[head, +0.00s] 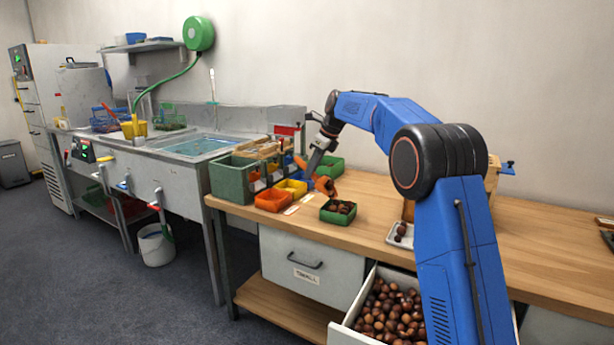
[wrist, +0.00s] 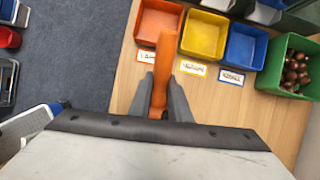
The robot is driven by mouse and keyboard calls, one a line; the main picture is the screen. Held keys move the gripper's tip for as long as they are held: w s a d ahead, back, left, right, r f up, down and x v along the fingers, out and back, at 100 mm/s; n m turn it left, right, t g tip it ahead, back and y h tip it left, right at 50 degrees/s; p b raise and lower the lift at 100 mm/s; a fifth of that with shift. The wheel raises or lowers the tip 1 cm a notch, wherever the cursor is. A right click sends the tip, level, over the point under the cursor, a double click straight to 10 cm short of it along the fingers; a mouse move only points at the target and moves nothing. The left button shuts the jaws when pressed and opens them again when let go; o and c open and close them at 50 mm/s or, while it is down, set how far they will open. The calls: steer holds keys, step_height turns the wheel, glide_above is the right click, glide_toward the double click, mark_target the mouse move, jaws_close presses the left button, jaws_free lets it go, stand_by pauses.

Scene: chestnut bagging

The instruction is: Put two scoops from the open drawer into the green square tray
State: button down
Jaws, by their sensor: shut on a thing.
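My gripper (head: 314,166) is shut on an orange scoop (head: 325,185) above the left part of the bench. In the wrist view the orange handle (wrist: 161,75) stands between my two grey fingers (wrist: 160,98); the inside of the scoop is hidden, so I cannot tell whether it holds chestnuts. A small green tray (head: 338,211) with some chestnuts stands near the bench's front edge. The open drawer (head: 347,335) below the bench is full of chestnuts (head: 388,312).
Orange (head: 273,200), yellow (head: 292,187) and blue (wrist: 245,46) bins stand in a row with labels in front. A larger green crate (head: 232,180) is beside them. A white dish (head: 400,236) with chestnuts lies right. A closed drawer (head: 310,268) is left of the open one.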

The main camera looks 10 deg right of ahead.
steer(key=s+d+r+t+y, duration=0.1)
steer(key=d+r+t+y, duration=0.1)
steer(key=d+y, duration=0.1)
steer(key=shift+s+r, duration=0.25)
steer(key=shift+s, duration=0.1)
steer(key=shift+s+d+r+t+y, duration=0.3)
steer(key=shift+s+d+y, duration=0.05)
steer(key=shift+d+y, duration=0.15)
steer(key=shift+s+d+r+t+y, duration=0.25)
steer(key=shift+s+d+t+y, duration=0.05)
steer(key=shift+d+y, duration=0.2)
